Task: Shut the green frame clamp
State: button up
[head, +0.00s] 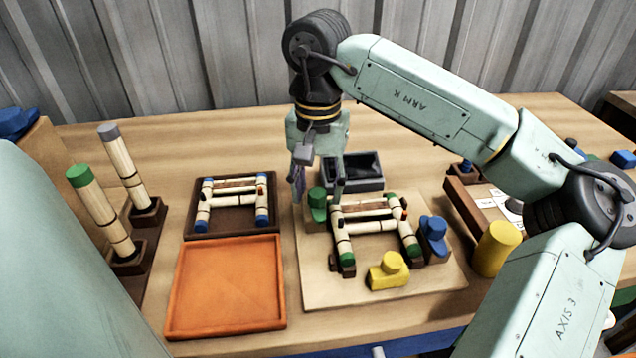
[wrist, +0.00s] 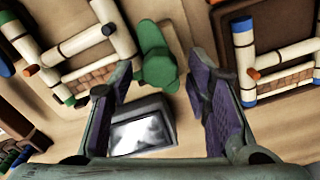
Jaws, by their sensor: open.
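The green frame clamp (head: 318,207) stands on a pale board at the left side of a bamboo-like frame with green ends (head: 362,226). In the wrist view the green clamp (wrist: 155,55) lies ahead, between my fingertips' lines and close to the frame (wrist: 88,45). I cannot tell if its jaw touches the frame. My gripper (head: 319,188) is open and empty, pointing down just above and behind the clamp. In the wrist view its two purple-padded fingers (wrist: 160,78) are spread apart. A blue clamp (head: 433,236) and yellow clamp (head: 387,271) are on the same board.
A frame with blue ends (head: 232,203) sits in a dark tray at left, above an empty orange tray (head: 225,287). A dark grey box (head: 352,173) is behind the board. A yellow cylinder (head: 496,248) stands at right; upright poles (head: 103,211) stand at far left.

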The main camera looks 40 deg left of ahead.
jog(key=shift+c, duration=0.6)
grip_shut()
